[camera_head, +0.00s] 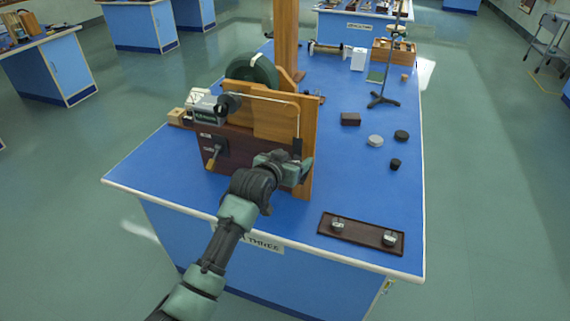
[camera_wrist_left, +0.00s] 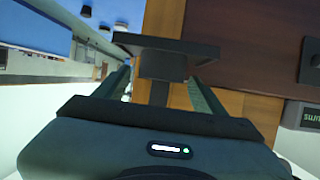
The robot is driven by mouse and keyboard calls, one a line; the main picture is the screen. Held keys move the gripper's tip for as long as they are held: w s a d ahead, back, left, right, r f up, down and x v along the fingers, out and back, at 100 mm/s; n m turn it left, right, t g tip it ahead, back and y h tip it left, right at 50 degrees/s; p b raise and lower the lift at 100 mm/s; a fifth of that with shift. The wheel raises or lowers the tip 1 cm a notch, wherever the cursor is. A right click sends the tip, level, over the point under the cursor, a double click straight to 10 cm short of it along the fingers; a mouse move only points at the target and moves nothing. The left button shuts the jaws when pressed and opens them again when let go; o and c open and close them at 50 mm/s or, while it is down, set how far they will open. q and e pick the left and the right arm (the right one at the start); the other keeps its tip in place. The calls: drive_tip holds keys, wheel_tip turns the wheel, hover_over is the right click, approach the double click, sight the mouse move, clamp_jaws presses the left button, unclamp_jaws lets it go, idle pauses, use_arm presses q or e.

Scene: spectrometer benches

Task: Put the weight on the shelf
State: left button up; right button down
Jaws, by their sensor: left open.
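My left gripper (camera_head: 300,172) is at the front right edge of the wooden apparatus (camera_head: 262,115) on the blue bench. In the left wrist view its fingers (camera_wrist_left: 165,85) are apart, on either side of a dark stem (camera_wrist_left: 157,92) topped by a flat dark plate (camera_wrist_left: 165,47). I cannot tell whether the fingers touch it, or whether it is the shelf or the weight. Possible weights are a grey disc (camera_head: 375,140), a dark disc (camera_head: 401,135) and a small black cylinder (camera_head: 395,164), standing to the right. My right gripper is not in view.
A dark tray (camera_head: 361,233) with two small metal pieces lies at the bench's front right. The bench top between tray and discs is clear.

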use_arm(q)
drive_tip(key=b+v, duration=0.1)
drive_tip(key=v, duration=1)
drive_tip(key=shift+s+a, duration=0.2)
drive_tip(key=shift+s, duration=0.1)
drive_tip(key=s+a+f+n+g+y, duration=0.1)
drive_tip(key=s+a+f+g, duration=0.15)
drive_tip(key=f, duration=1.25)
drive_tip(key=s+a+f+g+y, duration=0.1)
drive_tip(key=s+a+f+g, duration=0.2)
drive_tip(key=f, duration=1.3)
drive_tip(key=s+a+f+y, duration=0.1)
drive_tip(key=s+a+f, duration=0.3)
drive_tip(key=s+f, duration=0.7)
drive_tip(key=s+a+f+g, duration=0.2)
drive_tip(key=s+f, duration=0.5)
drive_tip(key=s, duration=0.5)
drive_tip(key=s+a+f+g+y, duration=0.1)
drive_tip(key=s+a+f+g, duration=0.1)
drive_tip(key=s+a+f, duration=0.2)
drive_tip(key=s+a+f+n+g+y, duration=0.1)
drive_tip(key=s+f, duration=0.9)
drive_tip(key=s, duration=1)
drive_tip(key=a+g, duration=0.1)
drive_tip(key=a, duration=0.1)
drive_tip(key=shift+s+a, duration=0.3)
drive_tip(key=shift+a, duration=0.1)
drive_tip(key=shift+w, duration=0.1)
